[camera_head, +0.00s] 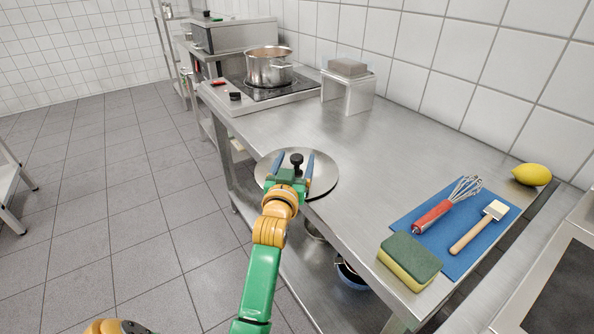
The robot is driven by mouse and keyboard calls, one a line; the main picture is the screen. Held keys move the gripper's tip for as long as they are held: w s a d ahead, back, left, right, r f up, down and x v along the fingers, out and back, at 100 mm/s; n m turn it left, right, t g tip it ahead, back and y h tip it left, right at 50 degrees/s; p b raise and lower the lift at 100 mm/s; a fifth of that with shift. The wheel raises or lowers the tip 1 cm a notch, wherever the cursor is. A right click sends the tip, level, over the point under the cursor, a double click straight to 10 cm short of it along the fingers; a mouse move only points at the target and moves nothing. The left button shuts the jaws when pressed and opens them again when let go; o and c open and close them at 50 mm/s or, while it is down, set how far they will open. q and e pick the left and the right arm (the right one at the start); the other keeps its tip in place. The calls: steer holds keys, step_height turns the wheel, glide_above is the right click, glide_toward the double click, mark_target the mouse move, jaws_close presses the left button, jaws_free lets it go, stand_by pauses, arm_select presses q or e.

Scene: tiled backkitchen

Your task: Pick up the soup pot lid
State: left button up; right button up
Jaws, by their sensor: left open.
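The soup pot lid (325,178) is a round, shiny metal disc with a black knob (297,159). It lies near the left edge of the steel counter. My left gripper (294,160) is over the lid, open, with its two blue fingers on either side of the knob. I cannot tell whether the fingers touch it. A steel soup pot (268,68) stands without a lid on the black hob at the back. My right gripper is not in view; a yellow part of mine shows at the bottom left.
A lemon (531,174) lies at the right. A small stand (347,92) with a block is behind. The counter's middle is clear.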

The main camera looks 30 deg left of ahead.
arm_select(q)
steer(key=shift+w+a, duration=0.2)
steer(key=shift+w, duration=0.45)
steer(key=shift+s, duration=0.1)
jaws_close()
